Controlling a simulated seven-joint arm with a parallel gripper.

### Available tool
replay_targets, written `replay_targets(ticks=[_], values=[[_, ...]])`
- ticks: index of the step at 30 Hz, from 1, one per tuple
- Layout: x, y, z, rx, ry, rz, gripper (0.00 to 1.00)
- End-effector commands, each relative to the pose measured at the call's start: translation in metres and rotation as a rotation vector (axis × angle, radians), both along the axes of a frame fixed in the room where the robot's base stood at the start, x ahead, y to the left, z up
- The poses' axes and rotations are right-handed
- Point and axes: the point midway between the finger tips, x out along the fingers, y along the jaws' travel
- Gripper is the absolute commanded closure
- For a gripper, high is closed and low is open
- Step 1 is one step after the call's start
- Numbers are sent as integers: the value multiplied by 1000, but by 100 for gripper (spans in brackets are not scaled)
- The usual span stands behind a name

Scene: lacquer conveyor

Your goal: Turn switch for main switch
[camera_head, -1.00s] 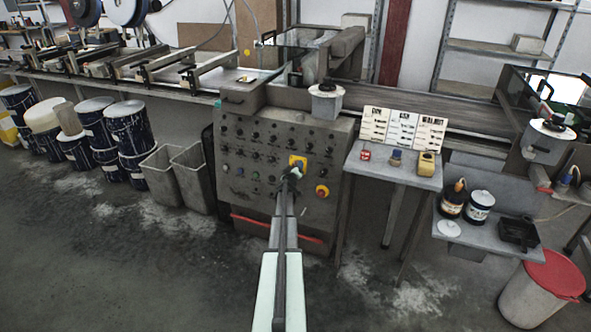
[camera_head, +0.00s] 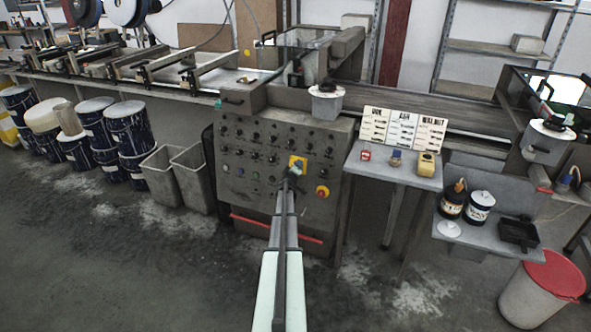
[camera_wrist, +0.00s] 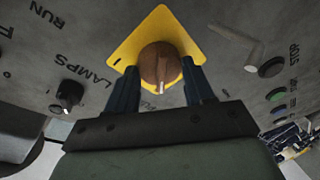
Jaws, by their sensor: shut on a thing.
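The main switch (camera_wrist: 159,64) is a round brown-red knob with a raised grip, on a yellow diamond-shaped plate (camera_wrist: 139,35) on the grey control panel. The plate also shows in the head view (camera_head: 298,161), where my gripper (camera_head: 292,176) reaches it at the panel's lower middle and hides part of it. In the wrist view, my gripper (camera_wrist: 163,80) has one dark blue finger on each side of the knob and is shut on it. A pale pointer mark on the knob points down in that view. The finger contact itself is partly hidden.
The control panel (camera_head: 240,140) carries several small black knobs and coloured buttons. A red button on a yellow base (camera_head: 322,191) sits right of the switch. A small table (camera_head: 385,173) stands to the right, and two grey bins (camera_head: 160,175) to the left.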

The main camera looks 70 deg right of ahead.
Motion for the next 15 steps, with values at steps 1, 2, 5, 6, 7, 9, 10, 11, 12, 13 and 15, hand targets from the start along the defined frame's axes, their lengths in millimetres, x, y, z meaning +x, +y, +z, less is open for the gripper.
replay_targets(ticks=[1,2,5,6,7,9,10,11,12,13,15], values=[[0,1,-1,1,3,2,78],[0,1,-1,1,3,2,78],[0,1,-1,1,3,2,41],[0,0,-1,1,2,1,37],[0,0,-1,0,2,1,34],[0,0,-1,0,2,1,28],[0,0,-1,1,1,1,25],[0,0,-1,1,1,1,22],[0,0,0,0,1,0,22],[0,0,0,0,1,0,22],[0,0,0,0,1,0,22]])
